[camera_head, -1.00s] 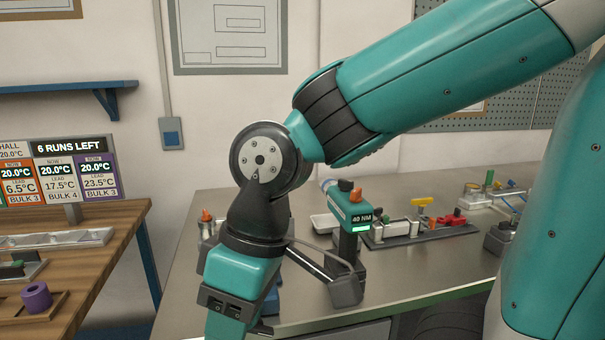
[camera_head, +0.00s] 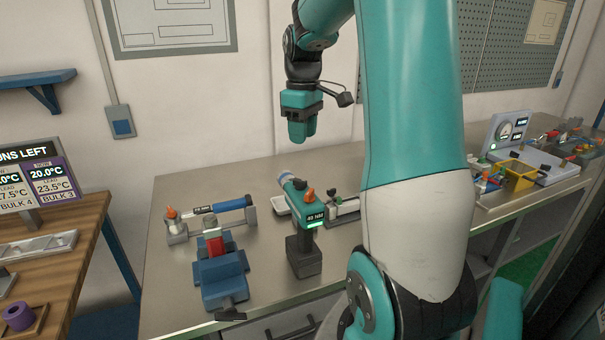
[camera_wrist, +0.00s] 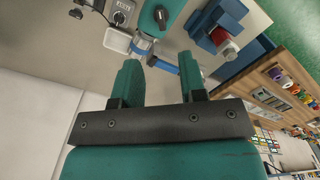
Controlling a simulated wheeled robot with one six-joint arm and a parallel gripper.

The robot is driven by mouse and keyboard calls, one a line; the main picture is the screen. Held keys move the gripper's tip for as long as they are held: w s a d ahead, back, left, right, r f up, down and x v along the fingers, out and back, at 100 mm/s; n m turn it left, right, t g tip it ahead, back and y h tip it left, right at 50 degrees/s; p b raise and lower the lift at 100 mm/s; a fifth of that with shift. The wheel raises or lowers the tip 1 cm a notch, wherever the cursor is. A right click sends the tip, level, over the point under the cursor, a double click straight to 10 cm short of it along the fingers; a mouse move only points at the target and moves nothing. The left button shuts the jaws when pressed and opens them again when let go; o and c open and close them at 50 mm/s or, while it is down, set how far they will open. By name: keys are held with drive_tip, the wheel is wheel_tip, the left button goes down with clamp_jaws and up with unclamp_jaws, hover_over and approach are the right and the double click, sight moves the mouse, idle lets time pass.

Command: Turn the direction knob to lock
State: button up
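The teal tool body and a dark oval knob (camera_wrist: 161,16) show beyond the fingers there. The knob's setting is not readable.
A blue vise (camera_head: 222,278) with a red piece stands left of the tool. A blue-handled tool (camera_head: 220,206) lies on a stand behind it. A white tray (camera_head: 281,205) is beside the tool. A gauge fixture (camera_head: 507,130) stands far right. The bench's back left is clear.

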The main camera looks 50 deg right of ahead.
sight(302, 180)
wheel_tip(302, 180, down, 12)
drive_tip(key=shift+a+r+p, duration=0.1)
drive_tip(key=shift+a+p, duration=0.05)
drive_tip(key=shift+p, duration=0.8)
clamp_jaws()
